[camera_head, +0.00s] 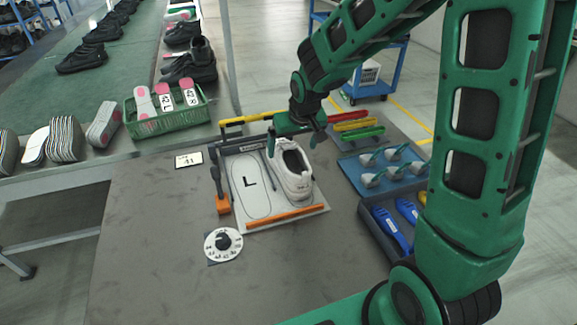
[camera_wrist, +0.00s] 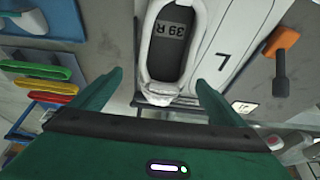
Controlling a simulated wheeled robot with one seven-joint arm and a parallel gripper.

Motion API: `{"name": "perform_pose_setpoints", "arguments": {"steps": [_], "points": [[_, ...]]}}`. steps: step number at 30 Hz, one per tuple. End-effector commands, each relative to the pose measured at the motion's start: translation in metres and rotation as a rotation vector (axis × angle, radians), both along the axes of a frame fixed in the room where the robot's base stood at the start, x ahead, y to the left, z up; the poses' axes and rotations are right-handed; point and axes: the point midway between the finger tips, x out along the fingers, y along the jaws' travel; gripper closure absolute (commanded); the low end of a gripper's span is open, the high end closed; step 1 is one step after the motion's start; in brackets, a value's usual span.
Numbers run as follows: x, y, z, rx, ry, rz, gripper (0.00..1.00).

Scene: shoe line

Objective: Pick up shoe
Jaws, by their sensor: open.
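A white shoe (camera_head: 291,172) rests on the right half of a tray with an orange front bar (camera_head: 284,217). The tray's left half shows a white outline marked "L". In the wrist view the shoe (camera_wrist: 147,70) shows its dark insole, printed "39 R", with the heel end toward me. My gripper (camera_head: 292,146) is at the heel end of the shoe, pointing down. In the wrist view my gripper (camera_wrist: 158,82) is open, with one finger on each side of the heel. I see gaps between the fingers and the shoe, and nothing is held.
Right of the tray are colored bars (camera_head: 358,126), a blue tray of cup-like tools (camera_head: 389,167) and a dark bin with blue items (camera_head: 390,232). An orange-based tool (camera_head: 222,203) and a round dial (camera_head: 223,245) are at left. A green basket (camera_head: 168,119) stands behind. The table's front left is clear.

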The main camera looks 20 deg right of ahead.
Motion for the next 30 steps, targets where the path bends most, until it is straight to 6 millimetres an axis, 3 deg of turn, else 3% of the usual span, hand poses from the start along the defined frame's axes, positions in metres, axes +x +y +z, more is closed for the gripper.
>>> {"name": "perform_pose_setpoints", "arguments": {"steps": [7,18,27,30], "points": [[0.005,0.002,-0.013,-0.001,0.002,0.000,0.05],[0.020,0.007,-0.051,0.000,0.002,-0.001,0.05],[0.022,0.007,-0.053,-0.001,0.000,-0.001,0.05],[0.022,0.007,-0.053,-0.001,0.000,-0.001,0.29]]}}
